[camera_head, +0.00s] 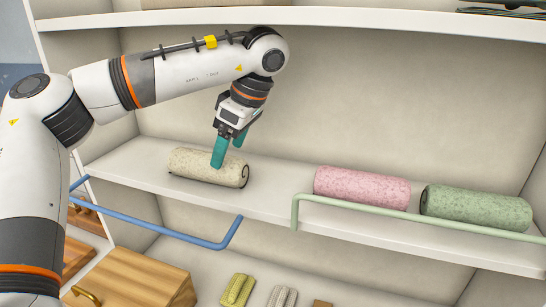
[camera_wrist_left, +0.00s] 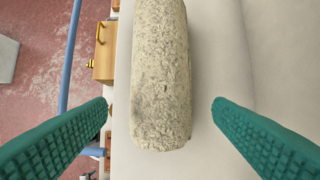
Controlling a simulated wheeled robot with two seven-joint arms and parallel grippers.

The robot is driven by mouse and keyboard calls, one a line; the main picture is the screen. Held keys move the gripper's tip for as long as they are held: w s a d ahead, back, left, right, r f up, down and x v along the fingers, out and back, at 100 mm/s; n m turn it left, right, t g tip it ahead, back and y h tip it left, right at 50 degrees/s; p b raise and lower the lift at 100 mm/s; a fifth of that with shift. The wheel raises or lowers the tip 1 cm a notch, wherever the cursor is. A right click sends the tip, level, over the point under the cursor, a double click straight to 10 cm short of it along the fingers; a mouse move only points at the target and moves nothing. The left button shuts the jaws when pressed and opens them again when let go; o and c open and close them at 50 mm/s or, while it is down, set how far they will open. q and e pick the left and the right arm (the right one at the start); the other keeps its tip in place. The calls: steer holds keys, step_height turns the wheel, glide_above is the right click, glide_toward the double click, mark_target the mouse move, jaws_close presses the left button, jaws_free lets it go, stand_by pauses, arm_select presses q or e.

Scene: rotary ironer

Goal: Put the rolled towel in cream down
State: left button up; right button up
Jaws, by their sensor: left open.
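The cream rolled towel (camera_head: 207,167) lies on its side on the white shelf (camera_head: 268,200), in the left part of the head view. It also fills the middle of the left wrist view (camera_wrist_left: 161,75), lying between the fingers. My left gripper (camera_head: 228,152) points down over the towel with its teal fingers near it. In the left wrist view the fingers (camera_wrist_left: 162,112) are wide apart, with a gap on each side of the towel. My right gripper is not in either view.
A pink rolled towel (camera_head: 361,187) and a green one (camera_head: 476,209) lie further right on the same shelf, behind a pale green rail (camera_head: 400,214). A blue rail (camera_head: 165,230) runs before the left part. Bare shelf separates the cream and pink rolls. A wooden box (camera_head: 135,277) stands below.

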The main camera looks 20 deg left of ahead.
arm_select(q)
steer(key=d, duration=0.3)
steer(key=d+b, duration=0.1)
steer(key=d, duration=0.2)
steer(key=w+d, duration=0.1)
steer(key=d, duration=0.3)
steer(key=shift+f+b, duration=0.1)
steer(key=shift+b, duration=0.25)
steer(key=shift+w, duration=0.1)
steer(key=shift+f, duration=0.1)
